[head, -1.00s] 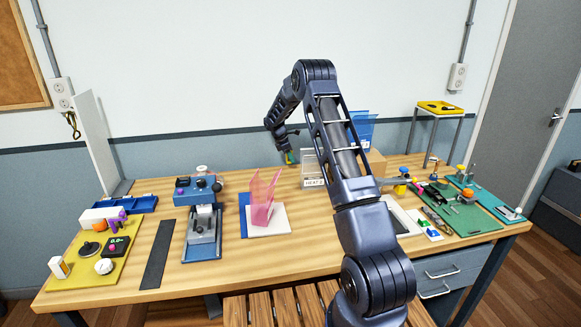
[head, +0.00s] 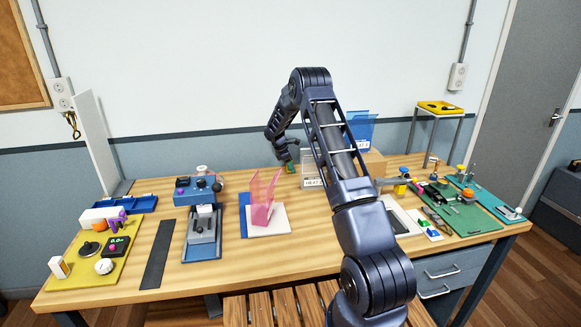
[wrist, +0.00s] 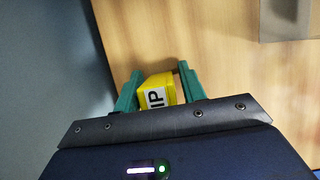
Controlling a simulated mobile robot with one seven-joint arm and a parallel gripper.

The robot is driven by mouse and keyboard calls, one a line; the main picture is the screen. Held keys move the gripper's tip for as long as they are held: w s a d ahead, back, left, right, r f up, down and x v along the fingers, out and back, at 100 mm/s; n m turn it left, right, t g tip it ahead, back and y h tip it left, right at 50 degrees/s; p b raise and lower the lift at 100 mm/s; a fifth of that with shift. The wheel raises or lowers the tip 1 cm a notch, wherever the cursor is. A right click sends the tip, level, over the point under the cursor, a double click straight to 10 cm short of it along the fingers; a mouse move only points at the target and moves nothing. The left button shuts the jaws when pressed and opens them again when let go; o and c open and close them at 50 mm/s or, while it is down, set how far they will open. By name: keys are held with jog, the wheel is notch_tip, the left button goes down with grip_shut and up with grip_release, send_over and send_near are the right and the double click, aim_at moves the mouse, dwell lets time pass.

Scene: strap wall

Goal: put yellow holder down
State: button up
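The yellow holder (wrist: 158,90), with a white label reading "IP", shows in the wrist view between the two green fingers of my gripper (wrist: 160,80). The fingers sit close at both of its sides and appear shut on it. In the head view my gripper (head: 290,167) is low over the back of the wooden table (head: 160,262), left of the clear "HEAT" box. The holder is hard to make out there. Whether its underside touches the table cannot be told.
The clear box labelled "HEAT" (head: 313,182) stands just right of my gripper. A pink clear holder (head: 262,205) on a white plate stands in front. The blue press (head: 202,228) is to the left. The wall is close behind; bare wood lies around my gripper.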

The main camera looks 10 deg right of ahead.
jog(key=shift+o, duration=0.4)
jog(key=shift+r, duration=0.25)
jog(key=v, duration=1.2)
jog(key=s+d+r+m+t+y, duration=0.1)
jog(key=s+d+r+m, duration=0.25)
jog(key=s+r, duration=0.9)
jog(key=s+d+r+m+t+y, duration=0.15)
jog(key=s+r+m, duration=0.35)
jog(key=s+r, duration=0.75)
jog(key=s+d+r+m, duration=0.2)
jog(key=s+m, duration=0.3)
jog(key=s, duration=1.5)
jog(key=s+f+m+t+y, duration=0.1)
jog(key=s+f+m, duration=0.1)
jog(key=s, duration=0.5)
jog(key=s+f+m+t+y, duration=0.1)
jog(key=s+f+m, duration=0.1)
jog(key=s, duration=0.6)
jog(key=shift+f, duration=0.3)
jog(key=shift+a+m, duration=0.1)
jog(key=shift+m, duration=0.15)
